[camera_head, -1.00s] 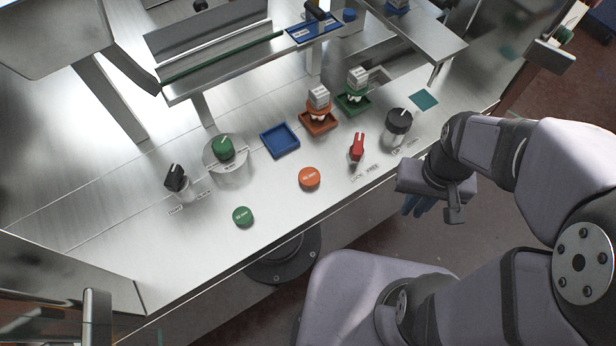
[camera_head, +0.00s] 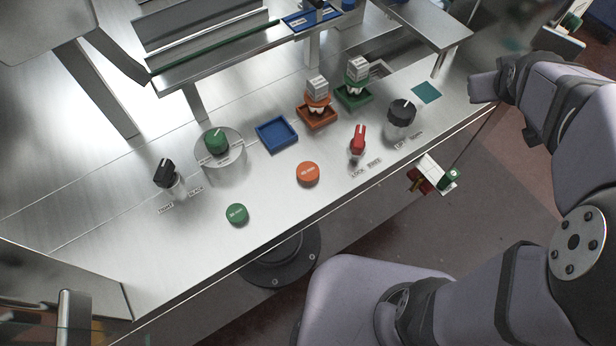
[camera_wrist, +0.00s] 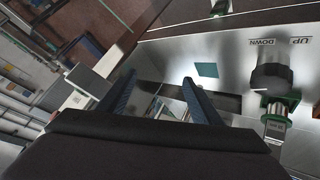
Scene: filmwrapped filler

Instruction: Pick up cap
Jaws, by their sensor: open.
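Two round caps lie flat on the steel bench in the head view: an orange one (camera_head: 308,172) near the front edge and a green one (camera_head: 237,213) further left. Each has small white print. I cannot tell which is the task's cap. My gripper is at the right end of the bench, away from both caps; its fingers are hidden in the head view. In the wrist view my gripper (camera_wrist: 160,90) shows two blue fingers spread apart with nothing between them. No loose round cap shows in the wrist view.
A red lever (camera_head: 358,142), black knob (camera_head: 401,112), green knob (camera_head: 216,141) and black switch (camera_head: 166,174) stand up from the bench. A blue tray (camera_head: 262,141) is empty; orange (camera_head: 331,121) and green (camera_head: 368,98) trays hold items. A teal square (camera_head: 426,92) lies right.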

